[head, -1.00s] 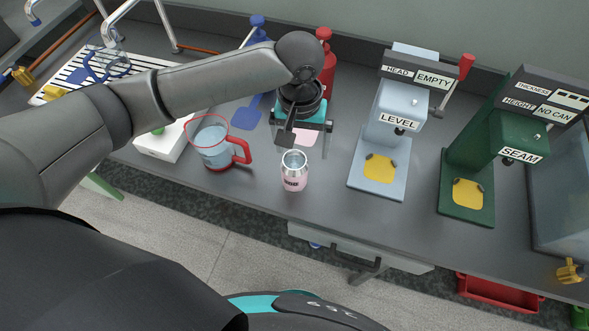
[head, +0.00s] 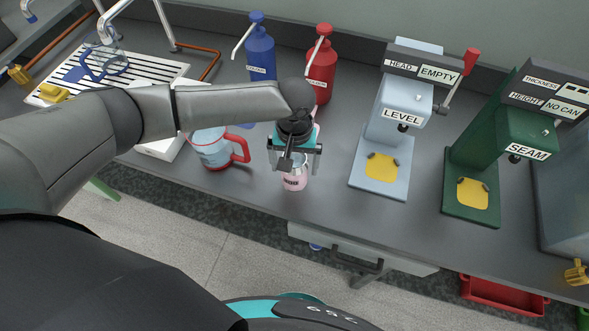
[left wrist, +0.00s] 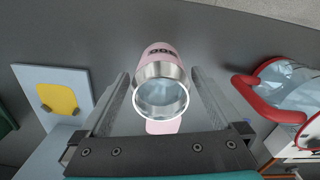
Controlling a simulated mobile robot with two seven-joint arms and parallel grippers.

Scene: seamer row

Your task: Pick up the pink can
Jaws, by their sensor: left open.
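The pink can (head: 294,182) stands upright on the grey counter, partly hidden behind my gripper in the head view. In the left wrist view the can (left wrist: 158,53) shows its open silver rim and dark lettering on its pink side. My left gripper (head: 294,165) is directly over the can, pointing down. In the left wrist view the open fingers of the left gripper (left wrist: 161,88) lie on either side of the can, with gaps between. My right gripper is not in view.
A red-handled jug (head: 212,150) stands left of the can. The level machine (head: 400,185) and the green seam machine (head: 455,205) stand to the right. Blue (head: 260,55) and red (head: 318,65) pump bottles stand behind. The counter's front edge is close to the can.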

